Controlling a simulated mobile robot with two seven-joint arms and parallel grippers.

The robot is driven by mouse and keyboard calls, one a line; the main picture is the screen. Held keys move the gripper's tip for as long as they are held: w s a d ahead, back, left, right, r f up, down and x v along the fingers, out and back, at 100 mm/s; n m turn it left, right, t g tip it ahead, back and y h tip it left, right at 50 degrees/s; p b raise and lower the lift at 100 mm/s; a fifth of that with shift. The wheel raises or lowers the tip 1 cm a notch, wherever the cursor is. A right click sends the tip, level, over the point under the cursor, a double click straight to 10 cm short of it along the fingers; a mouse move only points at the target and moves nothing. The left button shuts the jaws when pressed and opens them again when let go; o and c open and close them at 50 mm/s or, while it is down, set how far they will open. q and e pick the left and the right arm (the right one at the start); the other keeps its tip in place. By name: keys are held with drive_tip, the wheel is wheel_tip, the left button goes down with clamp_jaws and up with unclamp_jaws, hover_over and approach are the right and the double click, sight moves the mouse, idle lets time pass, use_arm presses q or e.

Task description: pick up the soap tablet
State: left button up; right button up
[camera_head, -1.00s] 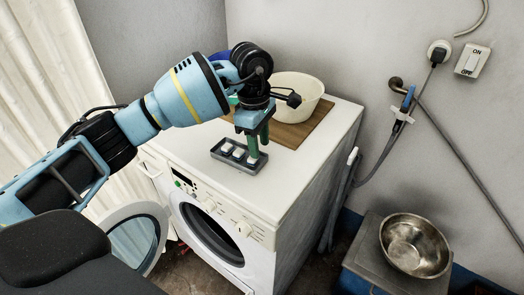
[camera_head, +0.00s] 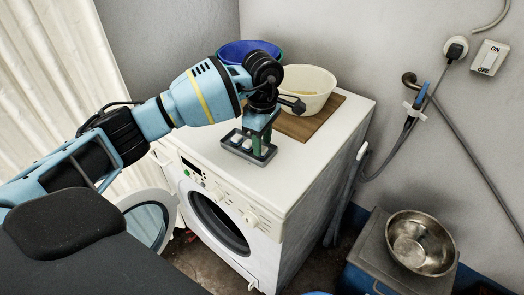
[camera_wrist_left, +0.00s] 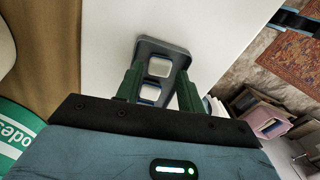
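Small white soap tablets (camera_head: 236,138) sit in a dark grey tray (camera_head: 232,148) on top of the washing machine. In the left wrist view two tablets show, one (camera_wrist_left: 160,66) towards the tray's far end and one (camera_wrist_left: 150,92) nearer the gripper. The tray's rim (camera_wrist_left: 168,45) shows there too. My left gripper (camera_head: 262,141) points down at the right part of the tray. Its green fingers (camera_wrist_left: 160,78) are apart, one on each side of the tablets. No grip on a tablet shows. The gripper body hides the near end of the tray. My right gripper is out of view.
A cream basin (camera_head: 308,88) stands on a brown board (camera_head: 300,128) behind the tray, with a blue basin (camera_head: 250,50) beside it. The white machine top (camera_head: 320,150) is clear to the right. The machine's round door (camera_head: 150,222) hangs open. A metal bowl (camera_head: 420,243) stands lower right.

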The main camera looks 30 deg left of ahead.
use_arm(q)
drive_tip(key=shift+f, duration=1.05)
drive_tip(key=c, duration=0.7)
drive_tip(key=shift+r, duration=0.1)
drive_tip(key=shift+r, duration=0.5)
wheel_tip(320, 180, up, 3)
drive_tip(key=shift+f, duration=0.15)
drive_tip(key=s, duration=1)
drive_tip(key=s+d+r+b, duration=0.1)
drive_tip(key=s, duration=0.5)
drive_tip(key=shift+d, duration=0.1)
